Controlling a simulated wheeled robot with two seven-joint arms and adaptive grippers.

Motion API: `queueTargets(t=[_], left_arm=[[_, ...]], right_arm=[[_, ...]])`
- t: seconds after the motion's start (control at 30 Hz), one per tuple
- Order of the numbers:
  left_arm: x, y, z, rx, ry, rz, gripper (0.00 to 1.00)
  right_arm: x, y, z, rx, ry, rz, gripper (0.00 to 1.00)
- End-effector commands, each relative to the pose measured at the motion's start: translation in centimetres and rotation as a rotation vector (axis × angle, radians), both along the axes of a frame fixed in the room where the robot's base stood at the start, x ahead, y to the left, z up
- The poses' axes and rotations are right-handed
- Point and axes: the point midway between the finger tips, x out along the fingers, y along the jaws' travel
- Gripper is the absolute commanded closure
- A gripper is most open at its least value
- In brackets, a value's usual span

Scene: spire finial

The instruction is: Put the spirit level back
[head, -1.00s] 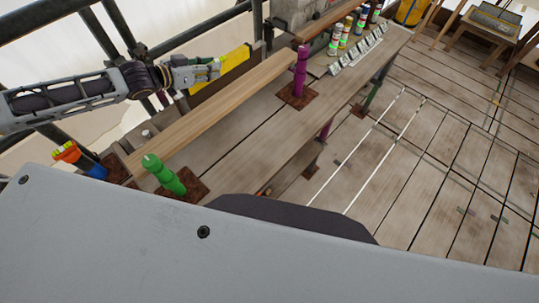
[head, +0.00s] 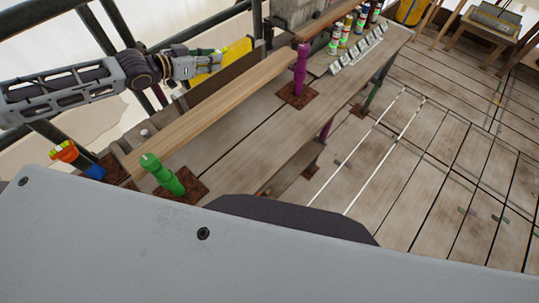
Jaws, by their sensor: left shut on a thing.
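The spirit level (head: 239,49) is the yellow bar at the back of the bench, in the upper left of the head view. My left gripper (head: 216,62) is shut on it near its left part, and the fingers hide some of it. The level shows just above the upper edge of a dark brown board (head: 222,84). I cannot tell whether it touches that board. My right gripper is not in view.
A pale plank (head: 215,108) lies along the bench (head: 245,140). A green turned post (head: 163,177) and a purple one (head: 300,70) stand on brown square plates. An orange-and-blue item (head: 80,160) is at left, with several cans (head: 344,36) at the far end. Scaffold tubes stand behind.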

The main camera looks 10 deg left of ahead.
Motion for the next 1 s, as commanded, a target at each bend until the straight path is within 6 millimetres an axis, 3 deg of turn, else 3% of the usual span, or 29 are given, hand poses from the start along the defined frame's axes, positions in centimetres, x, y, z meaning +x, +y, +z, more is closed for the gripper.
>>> queueTargets(t=[1.0], left_arm=[[1.2, -1.1, 0.5, 0.0, -0.003, -0.009, 1.0]], right_arm=[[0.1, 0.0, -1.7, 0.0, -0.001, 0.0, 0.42]])
